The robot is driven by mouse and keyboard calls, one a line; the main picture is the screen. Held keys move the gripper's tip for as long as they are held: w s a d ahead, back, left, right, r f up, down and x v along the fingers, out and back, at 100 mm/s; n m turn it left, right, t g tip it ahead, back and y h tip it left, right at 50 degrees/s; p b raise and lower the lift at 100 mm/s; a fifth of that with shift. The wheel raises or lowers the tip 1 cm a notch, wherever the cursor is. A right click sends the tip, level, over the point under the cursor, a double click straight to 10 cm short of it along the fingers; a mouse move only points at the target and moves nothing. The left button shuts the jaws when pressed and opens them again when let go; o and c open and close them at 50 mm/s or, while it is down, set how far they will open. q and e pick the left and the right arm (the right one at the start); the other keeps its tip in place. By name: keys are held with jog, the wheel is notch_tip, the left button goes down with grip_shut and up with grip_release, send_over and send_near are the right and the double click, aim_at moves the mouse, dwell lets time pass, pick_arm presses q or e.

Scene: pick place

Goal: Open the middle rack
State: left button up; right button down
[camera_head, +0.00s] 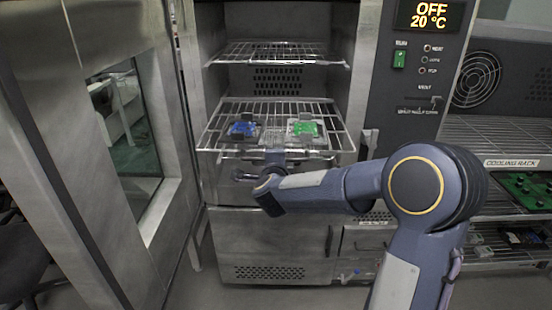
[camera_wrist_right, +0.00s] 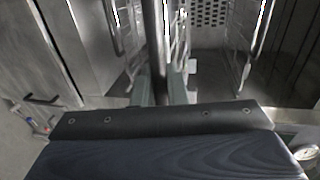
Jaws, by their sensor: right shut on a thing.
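The middle rack (camera_head: 222,150) is a wire shelf inside the open oven, and its front edge stands farther out than the upper rack's. A blue circuit board piece (camera_head: 243,129) and a green one (camera_head: 306,128) lie on it. My right gripper (camera_head: 274,154) is at the middle of the rack's front edge, partly hidden by wires and my wrist. In the right wrist view my right gripper (camera_wrist_right: 163,90) is shut on the rack's front bar (camera_wrist_right: 157,45). My left gripper is not in view.
The upper wire rack (camera_head: 280,54) is empty. The open oven door (camera_head: 95,150) stands at the left. A control panel (camera_head: 425,65) reads OFF, 20 °C. At the right, a cooling rack (camera_head: 500,135) has a green board (camera_head: 530,188) on a lower level.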

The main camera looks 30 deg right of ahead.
jog(key=shift+s+a, duration=0.25)
jog(key=shift+s, duration=0.1)
jog(key=c, duration=1.6)
grip_release()
jog(key=shift+o, duration=0.2)
jog(key=v, duration=0.7)
jog(key=shift+s, duration=0.35)
jog(key=shift+a, duration=0.15)
